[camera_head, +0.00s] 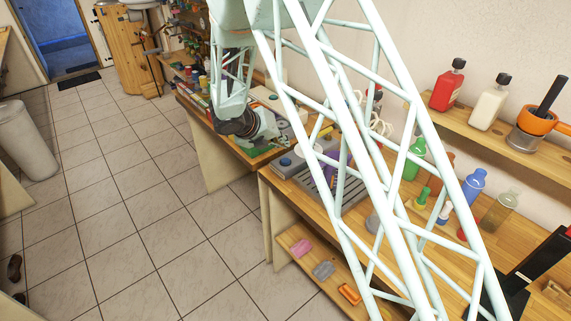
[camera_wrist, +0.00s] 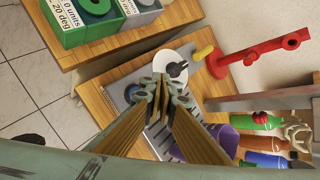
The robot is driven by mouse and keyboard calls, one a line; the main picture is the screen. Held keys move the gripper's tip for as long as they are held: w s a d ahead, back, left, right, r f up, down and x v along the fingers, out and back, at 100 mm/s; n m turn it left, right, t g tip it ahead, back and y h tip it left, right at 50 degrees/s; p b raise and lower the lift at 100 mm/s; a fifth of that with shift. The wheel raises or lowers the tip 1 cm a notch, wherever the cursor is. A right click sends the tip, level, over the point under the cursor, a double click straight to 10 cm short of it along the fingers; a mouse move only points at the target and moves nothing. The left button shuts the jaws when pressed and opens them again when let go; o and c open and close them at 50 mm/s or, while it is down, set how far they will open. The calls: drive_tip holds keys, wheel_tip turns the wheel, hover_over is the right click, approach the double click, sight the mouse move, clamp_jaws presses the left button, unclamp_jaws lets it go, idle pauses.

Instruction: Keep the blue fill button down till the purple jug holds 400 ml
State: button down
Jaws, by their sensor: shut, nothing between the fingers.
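The blue fill button (camera_head: 286,161) is a round blue cap at the near left corner of the grey slatted drip tray (camera_head: 352,193). In the wrist view the button (camera_wrist: 131,93) shows just left of my fingertips. The purple jug (camera_head: 331,160) stands on the tray, partly behind my arm's lattice; in the wrist view the jug (camera_wrist: 222,142) is right of my fingers. Its fill level cannot be read. My gripper (camera_wrist: 162,88) is shut and empty, pointing down near the button and a white disc with a black fitting (camera_wrist: 177,69). I cannot tell whether it touches anything.
A red stand (camera_wrist: 245,58) with a yellow part rises beyond the tray. A green box (camera_wrist: 88,18) sits on the neighbouring bench across a gap. Bottles, including a blue one (camera_head: 472,187), stand farther right. A wall shelf (camera_head: 500,140) holds red and white bottles.

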sight(284, 160)
drive_tip(key=shift+f+b, duration=1.4)
drive_tip(key=shift+f, duration=0.9)
drive_tip(key=shift+f+b, duration=0.45)
drive_tip(key=shift+f, duration=0.45)
idle(1.2)
drive_tip(key=shift+r, duration=0.2)
idle(1.6)
drive_tip(key=shift+r+p, duration=0.7)
drive_tip(key=shift+r, duration=0.1)
drive_tip(key=shift+r+p, duration=1.8)
drive_tip(key=shift+r, duration=0.6)
